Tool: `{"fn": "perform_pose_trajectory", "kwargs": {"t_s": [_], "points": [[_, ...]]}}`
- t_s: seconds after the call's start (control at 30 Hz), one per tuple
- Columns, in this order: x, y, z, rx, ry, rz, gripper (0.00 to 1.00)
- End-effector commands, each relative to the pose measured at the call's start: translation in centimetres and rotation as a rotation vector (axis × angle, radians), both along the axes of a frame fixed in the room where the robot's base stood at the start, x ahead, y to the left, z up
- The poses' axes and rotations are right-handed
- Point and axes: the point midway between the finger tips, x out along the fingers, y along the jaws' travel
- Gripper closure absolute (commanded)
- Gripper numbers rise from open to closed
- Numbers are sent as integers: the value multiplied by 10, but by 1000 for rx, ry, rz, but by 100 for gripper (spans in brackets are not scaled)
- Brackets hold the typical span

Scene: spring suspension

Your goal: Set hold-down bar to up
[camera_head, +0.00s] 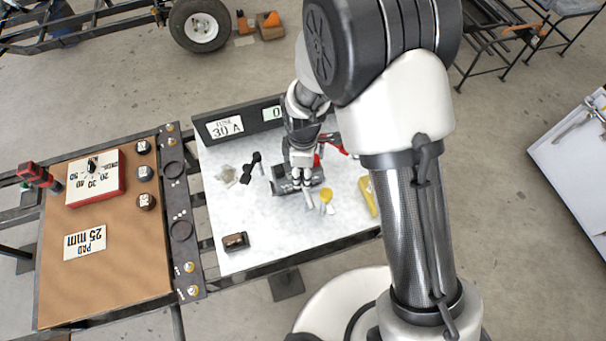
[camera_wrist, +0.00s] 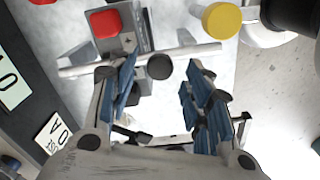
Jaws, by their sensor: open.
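A clamp-like fixture stands on the light worktop (camera_head: 235,200), its dark base (camera_head: 285,187) partly hidden under my gripper. In the wrist view a pale grey bar (camera_wrist: 210,50) crosses in front of my fingers; I take it for the hold-down bar, though I cannot tell its position for sure. A dark round knob or tip (camera_wrist: 159,67) shows near the bar's middle, in line with the gap between my fingers. My gripper (camera_wrist: 157,84) is open with blue pads, and nothing is held. In the head view my gripper (camera_head: 301,178) is directly above the fixture. Contact cannot be told.
A yellow-capped part (camera_head: 326,195) stands close to the fixture and a yellow block (camera_head: 368,196) lies at right. A red part (camera_head: 333,143) is behind. A dark box (camera_head: 235,241) lies front left. A display panel (camera_head: 240,124) borders the back. A brown table (camera_head: 120,265) adjoins at left.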

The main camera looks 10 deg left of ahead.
Motion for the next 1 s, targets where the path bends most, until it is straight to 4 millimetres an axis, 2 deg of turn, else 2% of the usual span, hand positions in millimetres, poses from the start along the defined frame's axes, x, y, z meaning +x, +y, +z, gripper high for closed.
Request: {"fn": "perform_pose_trajectory", "kwargs": {"t_s": [0.13,0.47,1.0], "points": [[0,0,-14,0,0,0,54],[0,0,-16,0,-1,0,54],[0,0,-16,0,0,0,90]]}}
